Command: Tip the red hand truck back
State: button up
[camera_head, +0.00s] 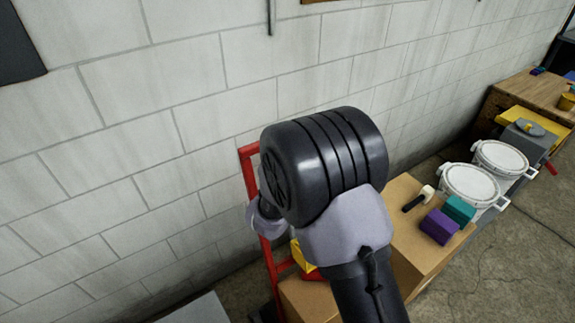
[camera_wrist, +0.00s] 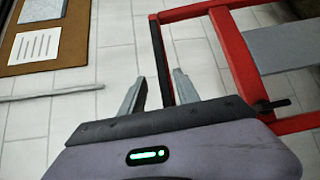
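The red hand truck (camera_head: 249,175) stands close to the block wall in the head view, mostly behind my arm. Its top corner and left upright show. In the wrist view its red frame (camera_wrist: 236,55) fills the right side, and a black bar with a red edge (camera_wrist: 158,45) runs from the top down between my fingers. My gripper (camera_wrist: 160,80) is open, with one finger on each side of the bar. A gap shows on the left; the right finger is close to the bar, and I cannot tell if it touches. The head view hides my fingers.
A tan box (camera_head: 425,262) right of my arm carries a mallet (camera_head: 418,198), a purple block (camera_head: 439,226) and a teal block (camera_head: 459,209). White buckets (camera_head: 468,184) stand farther right. A yellow item (camera_head: 299,254) sits by the truck. Open floor (camera_head: 500,275) shows at lower right.

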jog(key=v, duration=0.7)
